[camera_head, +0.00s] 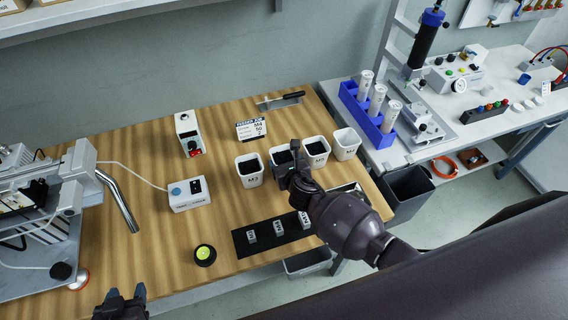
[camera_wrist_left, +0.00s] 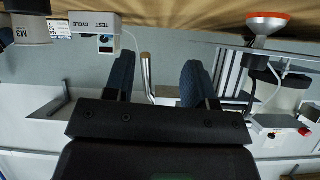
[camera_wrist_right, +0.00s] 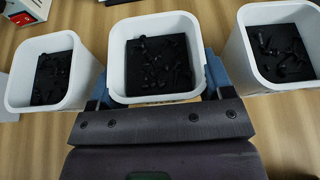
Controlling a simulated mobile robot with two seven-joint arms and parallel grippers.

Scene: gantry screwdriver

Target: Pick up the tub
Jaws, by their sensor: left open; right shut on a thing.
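Several white tubs stand in a row on the wooden bench. My right gripper (camera_head: 291,172) is shut on the second tub from the left (camera_head: 273,163), with a finger on either side of its near wall area. In the right wrist view this tub (camera_wrist_right: 155,98) sits between the fingers, upright, with dark screws on its black inside. I cannot tell whether it is clear of the bench. The left tub (camera_head: 249,178) and the third tub (camera_head: 317,160) stand beside it. My left gripper (camera_head: 124,302) is open and empty near the bench's front left.
A fourth, pale-inside tub (camera_head: 346,150) stands at the row's right end. A yellow-topped round thing (camera_head: 205,254) and a white box (camera_head: 188,196) are to the left. A blue rack (camera_head: 368,125) stands at right.

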